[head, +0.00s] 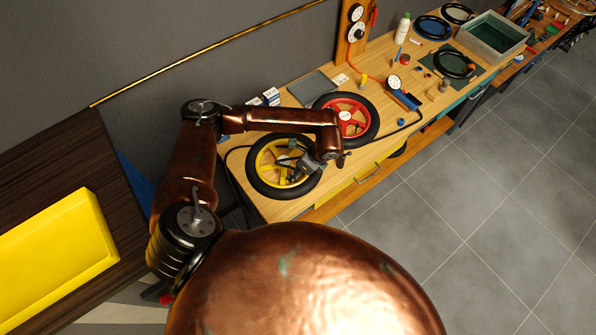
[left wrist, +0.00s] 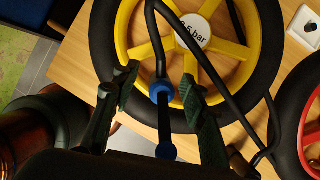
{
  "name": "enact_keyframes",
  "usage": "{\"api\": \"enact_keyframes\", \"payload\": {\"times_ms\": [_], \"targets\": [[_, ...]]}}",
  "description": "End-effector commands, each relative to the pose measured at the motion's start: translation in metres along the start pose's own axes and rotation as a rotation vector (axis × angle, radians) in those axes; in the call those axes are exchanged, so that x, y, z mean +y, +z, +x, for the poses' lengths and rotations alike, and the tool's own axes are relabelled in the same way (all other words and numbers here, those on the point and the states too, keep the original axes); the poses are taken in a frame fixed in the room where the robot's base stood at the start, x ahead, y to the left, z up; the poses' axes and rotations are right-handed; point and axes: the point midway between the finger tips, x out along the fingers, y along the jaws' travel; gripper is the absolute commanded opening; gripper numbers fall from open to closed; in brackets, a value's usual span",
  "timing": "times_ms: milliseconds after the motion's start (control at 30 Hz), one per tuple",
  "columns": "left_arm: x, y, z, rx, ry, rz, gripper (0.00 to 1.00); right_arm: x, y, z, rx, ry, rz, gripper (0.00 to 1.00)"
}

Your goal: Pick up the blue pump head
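My left gripper (left wrist: 160,84) is open, with one dark finger on each side of the blue collar. Gaps show between the collar and both fingers. In the head view my left gripper (head: 296,168) is over the yellow wheel (head: 262,159) on the bench and hides the pump head there. My right gripper is not in view.
A red-rimmed wheel (head: 360,106) lies right beside the yellow one on the wooden bench (head: 291,209). A blue pump with a gauge (head: 394,82) and a small blue piece (head: 401,122) are farther right. A yellow tray (head: 60,245) is at the left.

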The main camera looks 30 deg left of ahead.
Motion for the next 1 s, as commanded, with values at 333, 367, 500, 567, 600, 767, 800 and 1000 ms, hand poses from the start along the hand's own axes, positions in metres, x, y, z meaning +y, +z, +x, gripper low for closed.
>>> {"api": "enact_keyframes", "payload": {"times_ms": [333, 367, 500, 567, 600, 767, 800, 1000], "targets": [[-0.0002, -0.0006, -0.0004, 0.000, 0.000, 0.001, 0.22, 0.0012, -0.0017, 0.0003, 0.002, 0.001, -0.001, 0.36], [-0.0002, -0.0006, -0.0004, 0.000, 0.000, 0.001, 0.20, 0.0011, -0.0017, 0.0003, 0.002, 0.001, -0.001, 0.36], [0.0000, -0.0006, -0.0004, 0.000, 0.001, 0.001, 0.10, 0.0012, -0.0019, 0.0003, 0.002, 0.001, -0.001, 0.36], [0.0001, -0.0006, -0.0004, 0.000, 0.001, 0.001, 0.06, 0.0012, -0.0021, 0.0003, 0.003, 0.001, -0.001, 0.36], [0.0002, -0.0006, -0.0003, 0.000, 0.001, 0.001, 0.03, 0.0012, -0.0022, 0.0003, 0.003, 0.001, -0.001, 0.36], [0.0004, -0.0006, -0.0005, 0.000, 0.002, 0.002, 0.00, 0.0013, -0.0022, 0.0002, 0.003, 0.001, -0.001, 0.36], [0.0004, -0.0006, -0.0004, 0.000, 0.002, 0.002, 0.00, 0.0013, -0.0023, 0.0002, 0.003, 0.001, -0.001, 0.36], [0.0005, -0.0001, -0.0015, 0.000, 0.002, 0.001, 0.00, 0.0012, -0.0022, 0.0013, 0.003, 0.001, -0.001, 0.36]]}}
